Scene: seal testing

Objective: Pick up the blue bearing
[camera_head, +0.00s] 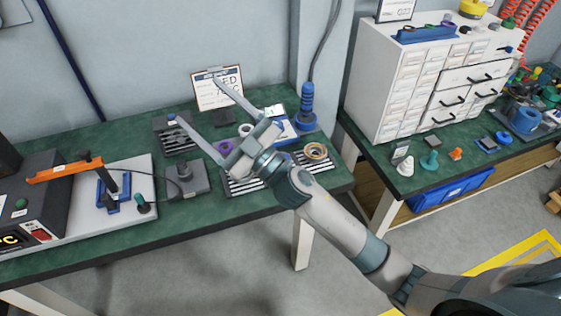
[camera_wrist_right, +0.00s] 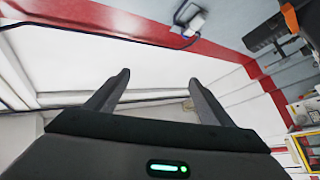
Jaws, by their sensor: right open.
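My right gripper (camera_head: 192,97) is above the back of the left green table, its fingers spread wide with nothing between them. In the right wrist view the open jaws (camera_wrist_right: 155,85) are also empty and face a wall with red bands. I cannot make out a blue bearing for certain. A purple ring (camera_head: 225,147), a white ring (camera_head: 245,130) and a gold ring (camera_head: 315,151) are near the slotted racks. The gripper body and wrist hide part of this area. A blue-and-white item (camera_head: 286,131) shows just behind the wrist. My left gripper is not in view.
A clipboard sign (camera_head: 218,88) stands at the back. A blue cylindrical tool (camera_head: 307,105) stands right of it. A machine with an orange lever (camera_head: 65,170) fills the table's left. A white drawer cabinet (camera_head: 420,80) stands on the right table. The left table's front strip is clear.

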